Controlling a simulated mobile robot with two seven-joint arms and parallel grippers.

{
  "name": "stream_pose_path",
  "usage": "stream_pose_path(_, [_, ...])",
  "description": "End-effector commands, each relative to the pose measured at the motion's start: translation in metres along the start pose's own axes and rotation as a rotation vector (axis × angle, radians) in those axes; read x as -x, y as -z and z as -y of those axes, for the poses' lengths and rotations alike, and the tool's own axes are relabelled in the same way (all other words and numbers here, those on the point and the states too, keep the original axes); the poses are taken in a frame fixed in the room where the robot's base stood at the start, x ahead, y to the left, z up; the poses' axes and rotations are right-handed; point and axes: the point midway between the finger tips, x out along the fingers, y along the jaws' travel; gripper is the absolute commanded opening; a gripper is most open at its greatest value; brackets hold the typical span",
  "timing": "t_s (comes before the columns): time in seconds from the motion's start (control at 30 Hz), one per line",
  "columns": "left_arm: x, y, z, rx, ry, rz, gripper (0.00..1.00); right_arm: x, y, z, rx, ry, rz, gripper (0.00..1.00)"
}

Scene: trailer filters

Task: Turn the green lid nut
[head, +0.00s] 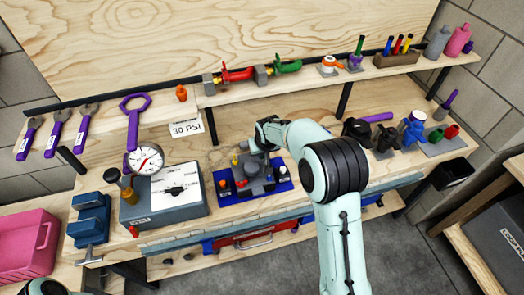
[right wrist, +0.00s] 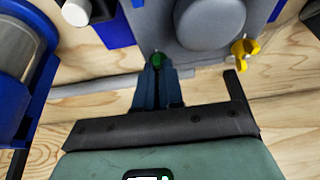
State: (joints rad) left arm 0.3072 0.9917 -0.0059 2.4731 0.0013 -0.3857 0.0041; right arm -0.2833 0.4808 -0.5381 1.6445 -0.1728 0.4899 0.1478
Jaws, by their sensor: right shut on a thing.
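The green lid nut (right wrist: 157,59) is small and sits at the edge of the grey round lid (right wrist: 210,22) in the right wrist view. My right gripper (right wrist: 158,72) is shut on it, with the fingertips at its near side; the fingers hide part of it. In the head view my right gripper (head: 262,134) reaches over the back of the grey housing (head: 256,177) on the blue tray (head: 229,198). The green nut cannot be made out there. A yellow wing nut (right wrist: 245,48) stands right of the lid in the wrist view. My left gripper is not in view.
A grey test box with a dial (head: 165,205) and a pressure gauge (head: 147,159) stand left of the tray. Black and blue fittings (head: 385,135) stand to the right. A shelf (head: 320,82) with valves runs behind. Bare wood lies behind the tray.

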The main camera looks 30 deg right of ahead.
Motion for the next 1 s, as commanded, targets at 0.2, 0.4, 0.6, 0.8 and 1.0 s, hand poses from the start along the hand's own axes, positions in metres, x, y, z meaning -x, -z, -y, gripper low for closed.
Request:
stream_pose_path(0.2, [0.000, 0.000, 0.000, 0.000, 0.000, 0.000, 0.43, 0.001, 0.002, 0.000, -0.001, 0.001, -0.006, 0.00])
stream_pose_path(0.4, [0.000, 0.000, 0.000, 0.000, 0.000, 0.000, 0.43, 0.001, 0.002, 0.000, 0.000, 0.001, -0.004, 0.33])
stream_pose_path(0.6, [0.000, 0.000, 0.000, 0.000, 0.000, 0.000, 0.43, 0.001, 0.001, 0.000, 0.001, 0.000, -0.002, 0.33])
stream_pose_path(0.8, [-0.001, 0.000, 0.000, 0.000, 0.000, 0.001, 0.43, 0.015, 0.001, 0.000, 0.001, 0.002, -0.004, 0.33])
stream_pose_path(1.0, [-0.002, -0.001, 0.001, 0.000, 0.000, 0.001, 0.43, 0.058, 0.002, 0.001, 0.002, 0.005, -0.008, 0.33])
